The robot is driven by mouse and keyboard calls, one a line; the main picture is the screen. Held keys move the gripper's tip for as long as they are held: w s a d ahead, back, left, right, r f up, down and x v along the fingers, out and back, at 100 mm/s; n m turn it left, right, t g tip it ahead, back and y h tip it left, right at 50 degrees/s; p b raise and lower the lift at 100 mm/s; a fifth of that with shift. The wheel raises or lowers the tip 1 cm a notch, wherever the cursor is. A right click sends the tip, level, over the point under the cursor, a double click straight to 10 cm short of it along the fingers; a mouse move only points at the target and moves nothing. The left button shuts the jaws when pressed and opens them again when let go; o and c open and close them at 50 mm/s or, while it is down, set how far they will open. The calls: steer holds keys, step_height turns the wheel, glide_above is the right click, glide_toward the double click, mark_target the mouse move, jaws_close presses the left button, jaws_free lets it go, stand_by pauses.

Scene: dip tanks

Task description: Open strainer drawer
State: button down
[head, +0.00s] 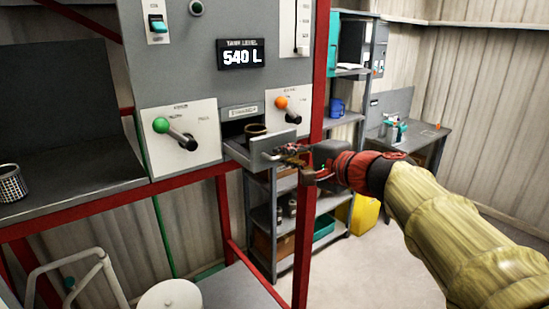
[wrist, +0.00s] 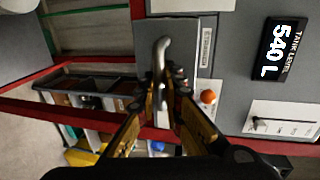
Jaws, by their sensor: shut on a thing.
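The strainer drawer (head: 268,148) sits in the grey panel under a small label plate and stands partly pulled out. Its open top shows a dark inside with a round, brass-coloured rim (head: 256,129). My gripper (head: 298,158) is at the drawer's front, on its right side, shut on the handle. In the wrist view my gripper (wrist: 166,83) has its fingertips around the curved metal handle (wrist: 162,50), in front of the light grey drawer front (wrist: 182,40). The fingers hide part of the handle.
A red frame post (head: 312,110) stands close beside my gripper. The display (head: 240,53) reads 540 L.

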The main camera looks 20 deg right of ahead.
steer(key=shift+s+d+f+b, duration=0.1)
steer(key=shift+s+d+b, duration=0.05)
steer(key=shift+s, duration=0.35)
steer(key=shift+s+d+b, duration=0.15)
steer(key=shift+s, duration=0.35)
steer(key=c, duration=2)
jaws_free()
steer(key=shift+o, duration=0.2)
steer(key=v, duration=1.2)
